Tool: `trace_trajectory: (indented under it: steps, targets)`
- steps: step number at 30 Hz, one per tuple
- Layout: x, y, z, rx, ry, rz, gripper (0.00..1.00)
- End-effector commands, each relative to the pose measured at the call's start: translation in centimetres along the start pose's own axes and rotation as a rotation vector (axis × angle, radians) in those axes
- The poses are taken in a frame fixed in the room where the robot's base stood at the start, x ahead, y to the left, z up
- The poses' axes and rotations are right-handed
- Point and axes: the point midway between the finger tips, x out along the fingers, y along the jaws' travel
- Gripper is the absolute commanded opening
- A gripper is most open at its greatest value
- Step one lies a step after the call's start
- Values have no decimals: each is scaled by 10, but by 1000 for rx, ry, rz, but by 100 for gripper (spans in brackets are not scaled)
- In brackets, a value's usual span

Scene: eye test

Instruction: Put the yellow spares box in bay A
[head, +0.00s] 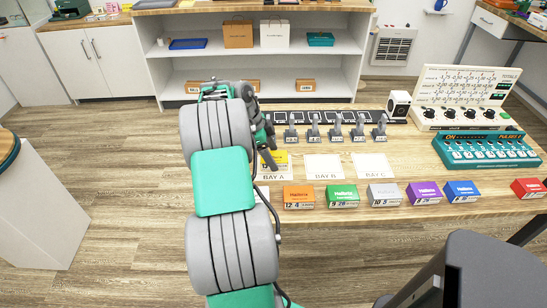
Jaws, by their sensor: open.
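The yellow spares box (282,158) is at the bay A mat (271,178), just above its printed label, and appears to lie on it. My arm and gripper hide its left part. My gripper (268,158) is open, with its dark fingers over or beside the box's left part. I cannot tell whether they touch it or whether it lies fully inside the bay's outline. The bay B mat (323,173) and the bay C mat (370,172) are empty to the right.
Orange (299,194), green (343,194), grey (384,193), purple (423,191), blue (462,189) and red (528,187) boxes line the table's front edge. Several grey clamp-like devices (337,132) stand behind the bays. A teal panel (487,150) and a white dial console (465,97) stand at right.

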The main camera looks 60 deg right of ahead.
Motion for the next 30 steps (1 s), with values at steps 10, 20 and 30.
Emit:
trace_trajectory:
  steps: [10,20,30]
  targets:
    - [-89,-1,0,-2,-2,-2,76]
    - [-120,5,16,-108,-8,-32,76]
    - [-233,224,205,-1743,-49,-526,76]
